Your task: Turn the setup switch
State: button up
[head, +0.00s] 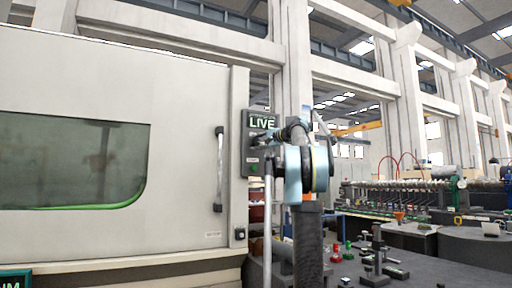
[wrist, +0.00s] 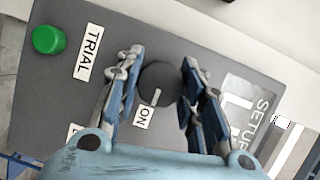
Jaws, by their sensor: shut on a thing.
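The setup switch (wrist: 158,80) is a dark round knob on a grey panel in the wrist view, with a small white mark on its edge toward the ON label (wrist: 143,117). My gripper (wrist: 160,72) has one finger on each side of the knob and is shut on it. The SETUP label lies to the right, partly behind a finger. In the head view, my gripper (head: 268,138) is at the front of the control panel (head: 262,116) under the LIVE sign, and my wrist hides most of the switch area.
A green button (wrist: 48,40) and a TRIAL label (wrist: 88,52) sit left of the knob on the panel. The machine's large door (head: 180,100), with its window and handle (head: 220,170), stands left. A dark table (head: 420,272) with small fixtures is at right.

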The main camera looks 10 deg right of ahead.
jog(key=shift+d+f, duration=0.1)
dwell(0.3)
jog(key=o, duration=1.1)
jog(key=v, duration=1.2)
jog(key=shift+f, duration=0.1)
